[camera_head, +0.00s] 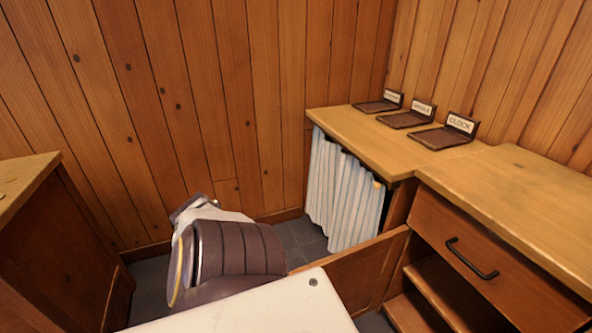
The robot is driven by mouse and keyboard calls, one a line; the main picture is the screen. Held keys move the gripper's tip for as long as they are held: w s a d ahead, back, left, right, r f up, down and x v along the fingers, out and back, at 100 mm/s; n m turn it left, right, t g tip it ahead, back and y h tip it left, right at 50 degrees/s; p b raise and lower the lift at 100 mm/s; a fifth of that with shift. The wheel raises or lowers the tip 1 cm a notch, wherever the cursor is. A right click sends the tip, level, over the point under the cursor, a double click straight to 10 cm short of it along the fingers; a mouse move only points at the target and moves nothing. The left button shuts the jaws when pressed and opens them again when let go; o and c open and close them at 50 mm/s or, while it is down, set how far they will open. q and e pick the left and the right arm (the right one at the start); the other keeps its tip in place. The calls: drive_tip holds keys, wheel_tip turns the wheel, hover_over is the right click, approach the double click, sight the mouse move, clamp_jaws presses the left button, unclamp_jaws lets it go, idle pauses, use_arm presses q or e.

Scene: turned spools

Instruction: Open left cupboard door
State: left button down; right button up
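A wooden door panel (362,272) stands swung out from the left edge of the cupboard (424,210) at the right. Its lower part is cut off by a white surface in front of it. The cupboard interior is open to view, with wooden shelves (447,285) below a drawer (490,262). The drawer is shut and has a black bar handle (470,260). No handle on the door panel is visible. Neither of my gripper fingertips can be made out, so contact with the door cannot be seen.
A lower counter (365,135) with a striped curtain (342,190) stands behind the door. Several dark label stands, one a "CLOCK" stand (450,132), sit on it. Another wooden cabinet (60,250) stands at left. Some grey tiled floor (300,240) is free between.

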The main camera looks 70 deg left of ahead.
use_arm(q)
drive_tip(key=shift+s, duration=0.1)
drive_tip(key=c, duration=1.5)
unclamp_jaws()
drive_tip(key=shift+c, duration=0.2)
drive_tip(key=v, duration=0.7)
drive_tip(key=shift+a, duration=0.25)
drive_tip(key=shift+s, duration=0.15)
drive_tip(key=shift+s, duration=0.1)
